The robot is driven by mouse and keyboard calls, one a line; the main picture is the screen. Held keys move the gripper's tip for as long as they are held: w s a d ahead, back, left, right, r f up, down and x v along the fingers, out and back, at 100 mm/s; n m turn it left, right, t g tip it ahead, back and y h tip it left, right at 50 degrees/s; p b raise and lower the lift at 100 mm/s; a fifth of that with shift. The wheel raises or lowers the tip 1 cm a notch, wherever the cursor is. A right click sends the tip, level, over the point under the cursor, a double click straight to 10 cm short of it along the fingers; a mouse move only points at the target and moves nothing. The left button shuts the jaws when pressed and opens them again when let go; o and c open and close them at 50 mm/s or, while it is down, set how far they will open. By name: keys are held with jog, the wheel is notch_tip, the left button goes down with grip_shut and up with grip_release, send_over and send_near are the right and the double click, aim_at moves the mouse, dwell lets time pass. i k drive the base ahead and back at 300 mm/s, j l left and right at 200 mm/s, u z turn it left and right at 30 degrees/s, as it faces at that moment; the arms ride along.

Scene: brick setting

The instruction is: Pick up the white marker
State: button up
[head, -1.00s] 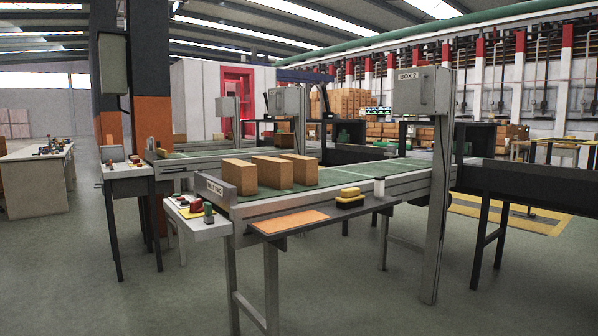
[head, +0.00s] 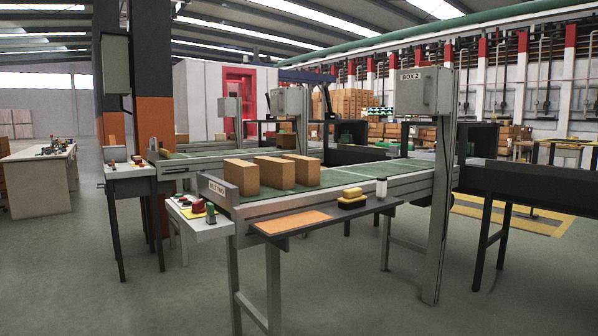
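I cannot make out a white marker for certain. A small white upright cylinder (head: 380,188) stands on the dark front shelf of the near workbench, and I cannot tell what it is. To its left, a yellow block (head: 352,193) rests on a black and yellow base on the same shelf. A flat orange sheet (head: 292,221) lies further left. A white side table (head: 203,231) at the bench's left end holds small red, green and yellow items, too small to name. My gripper is not in view.
Several brown boxes (head: 276,173) stand on the bench's green top. A grey post (head: 441,200) with a "BOX 2" cabinet (head: 424,92) rises at its right. A white table (head: 42,185) with small items stands at far left. The floor (head: 100,290) in front is clear.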

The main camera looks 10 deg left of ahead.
aim_at(381, 191)
jog(key=i+j, duration=0.2)
jog(key=j, duration=0.15)
jog(key=i+j, duration=0.15)
jog(key=i, duration=0.3)
jog(key=i+j+z, duration=0.15)
jog(key=i, duration=0.25)
